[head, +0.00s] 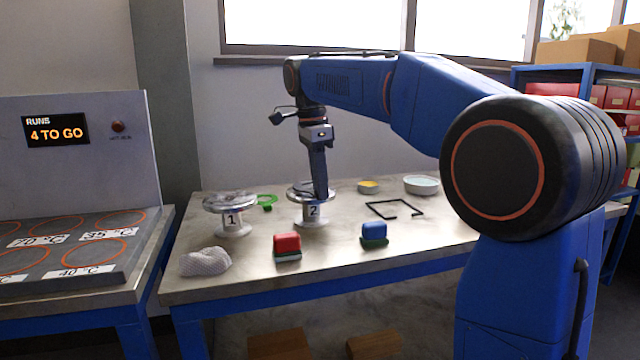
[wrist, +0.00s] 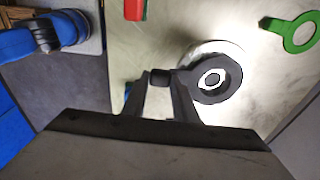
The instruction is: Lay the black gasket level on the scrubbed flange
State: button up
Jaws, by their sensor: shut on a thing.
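My gripper (wrist: 161,78) is shut on the tab of the black gasket (wrist: 233,80). The gasket's ring lies over a pale round flange (wrist: 204,47) in the wrist view, with a pale ring and dark bore showing through its hole. The ring sits a little off the flange's middle, so a pale crescent shows on one side. In the head view my gripper (head: 319,195) is at the right edge of vessel 2 (head: 311,212). I cannot tell whether the gasket touches the flange. Vessel 1 (head: 231,215) stands to the left, its flange top greyish and patchy.
A green gasket (head: 267,201) lies behind the vessels. A crumpled cloth (head: 205,262), a red block-like brush (head: 287,246) and a blue one (head: 374,234) stand in front. A black outline (head: 396,216), yellow dish (head: 369,187) and pale bowl (head: 421,185) are right. A heated panel (head: 60,250) stands left.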

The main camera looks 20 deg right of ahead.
jog(key=shift+f, duration=0.3)
dwell(0.7)
jog(key=o, duration=1.1)
jog(key=shift+o, duration=0.2)
